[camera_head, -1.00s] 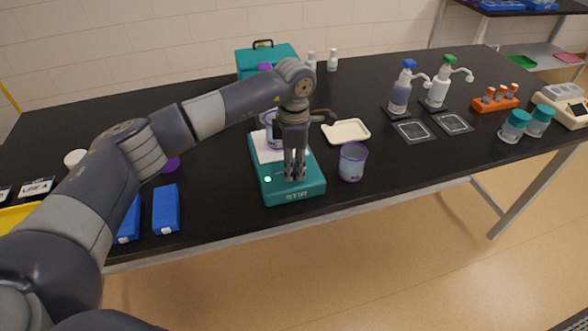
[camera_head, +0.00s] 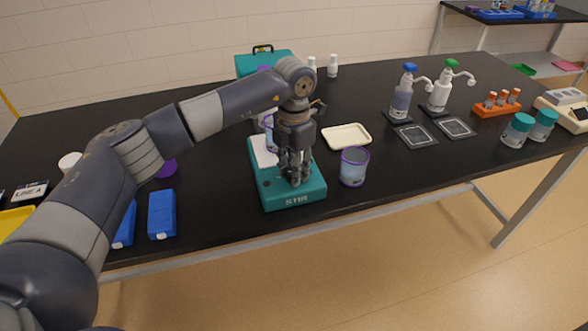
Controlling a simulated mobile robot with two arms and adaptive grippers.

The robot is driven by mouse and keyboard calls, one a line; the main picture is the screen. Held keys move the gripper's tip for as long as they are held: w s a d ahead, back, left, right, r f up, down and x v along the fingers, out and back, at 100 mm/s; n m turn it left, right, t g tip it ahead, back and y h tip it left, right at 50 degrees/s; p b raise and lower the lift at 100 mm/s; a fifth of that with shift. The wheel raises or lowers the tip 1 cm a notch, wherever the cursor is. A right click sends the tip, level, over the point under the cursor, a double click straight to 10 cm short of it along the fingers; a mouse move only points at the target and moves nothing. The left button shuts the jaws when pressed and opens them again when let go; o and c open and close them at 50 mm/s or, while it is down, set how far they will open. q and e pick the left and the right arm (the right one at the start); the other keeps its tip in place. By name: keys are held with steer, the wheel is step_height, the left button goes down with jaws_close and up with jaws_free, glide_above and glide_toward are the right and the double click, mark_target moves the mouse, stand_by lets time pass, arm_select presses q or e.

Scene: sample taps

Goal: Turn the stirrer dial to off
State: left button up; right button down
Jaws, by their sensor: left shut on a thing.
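The teal stirrer (camera_head: 305,198) stands near the front edge of the black table, with "STIR" on its front and a white top plate (camera_head: 262,150). A clear beaker (camera_head: 269,138) stands on the plate, partly hidden behind my arm. My left gripper (camera_head: 295,182) points down over the front of the stirrer, its fingers shut at the place of the stirrer dial. The dial itself is hidden by the fingers, so its setting cannot be seen. My right gripper does not show.
A purple-rimmed beaker (camera_head: 353,167) stands close to the right of the stirrer, and a cream tray (camera_head: 346,136) lies behind it. Blue boxes (camera_head: 162,214) lie to the left. Pump bottles (camera_head: 402,94) and an orange rack (camera_head: 496,106) stand at the right.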

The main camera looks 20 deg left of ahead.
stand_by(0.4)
arm_select(q)
steer(key=o, duration=1.1)
steer(key=shift+r, duration=0.1)
step_height(320, 180, up, 12)
steer(key=shift+f, duration=0.1)
